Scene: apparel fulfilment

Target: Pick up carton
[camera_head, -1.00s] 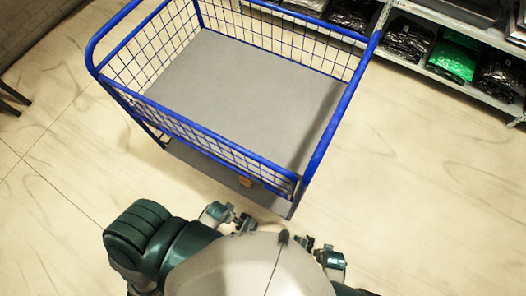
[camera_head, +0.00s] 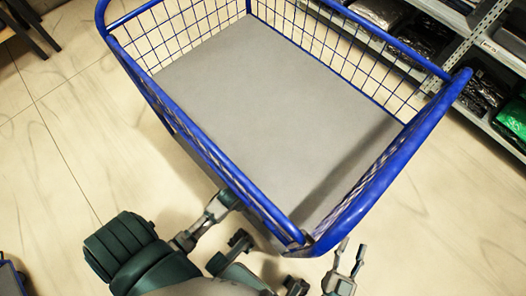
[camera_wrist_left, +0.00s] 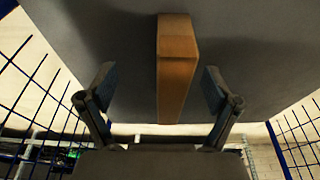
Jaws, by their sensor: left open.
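The carton (camera_wrist_left: 177,67) is a narrow orange-brown box in the left wrist view, against a plain grey surface. My left gripper (camera_wrist_left: 158,72) is open, with one finger on each side of the carton and a visible gap on both sides. In the head view the left arm reaches the near side of the blue cart, and its fingers are hidden there. The carton is not visible in the head view. My right gripper (camera_head: 350,250) is open and empty beside the cart's near right corner.
The blue wire-sided cart (camera_head: 213,151) has an empty grey upper deck (camera_head: 280,105). Its near rail and corner are close to both arms. A metal shelf rack (camera_head: 484,38) with several dark packages stands at the upper right. Open floor lies left of the cart.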

